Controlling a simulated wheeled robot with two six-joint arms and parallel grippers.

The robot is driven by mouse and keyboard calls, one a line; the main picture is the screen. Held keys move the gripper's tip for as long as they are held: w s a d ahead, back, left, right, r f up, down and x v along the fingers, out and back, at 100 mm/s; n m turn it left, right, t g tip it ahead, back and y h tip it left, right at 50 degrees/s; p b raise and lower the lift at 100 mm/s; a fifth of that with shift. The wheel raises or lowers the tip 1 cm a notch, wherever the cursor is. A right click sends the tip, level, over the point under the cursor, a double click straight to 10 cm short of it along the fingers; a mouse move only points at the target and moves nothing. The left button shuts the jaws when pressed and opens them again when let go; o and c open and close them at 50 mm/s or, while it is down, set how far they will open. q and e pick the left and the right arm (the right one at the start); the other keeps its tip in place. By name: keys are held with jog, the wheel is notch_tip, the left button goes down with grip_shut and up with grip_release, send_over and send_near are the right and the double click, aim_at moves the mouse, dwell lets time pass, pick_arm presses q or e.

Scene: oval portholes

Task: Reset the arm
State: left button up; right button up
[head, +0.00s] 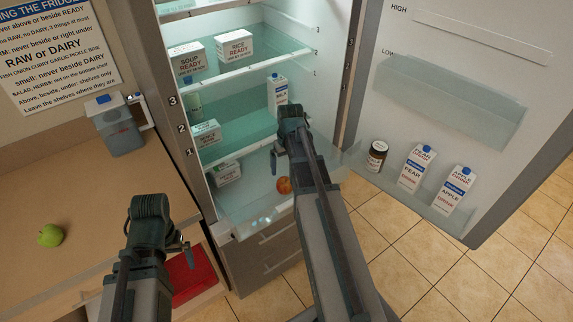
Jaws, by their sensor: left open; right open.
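My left gripper (184,248) hangs low at the left, over the front of the counter and above a red surface in an opening below. It is open, and nothing shows in it. My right arm reaches up the middle into the open fridge (262,120). My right gripper (279,165) is open beside the middle shelves, below a milk carton (277,88). Its fingertips are largely hidden by its own wrist. A red-orange fruit (284,185) lies at the fridge bottom, close below the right gripper and apart from it.
Boxes of soup (187,61) and rice (235,46) stand on an upper shelf. The open door (440,115) holds a jar (376,157), a pear carton (417,167) and an apple carton (455,190). A green apple (50,235) and a lidded container (120,128) are on the counter (90,200).

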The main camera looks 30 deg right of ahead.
aim_at(285, 182)
jog(key=shift+f, duration=0.1)
jog(key=f+b, duration=0.4)
jog(key=w+f+b, duration=0.1)
jog(key=f+b, duration=0.7)
jog(key=shift+w+d, duration=0.1)
jog(key=shift+w, duration=0.15)
jog(key=shift+r, duration=0.2)
jog(key=r+p, duration=0.4)
jog(key=s+r+p, duration=0.1)
jog(key=r+p, duration=0.7)
jog(key=shift+s, duration=0.25)
jog(key=f+b, duration=0.4)
jog(key=w+f+b, duration=0.1)
jog(key=f+b, duration=0.7)
jog(key=f, duration=0.1)
jog(key=shift+w+b, duration=0.25)
jog(key=shift+b, duration=0.05)
notch_tip(285, 182, up, 11)
jog(key=p, duration=1.1)
jog(key=shift+r, duration=0.2)
jog(key=shift+r+p, duration=0.3)
jog(key=shift+p, duration=0.1)
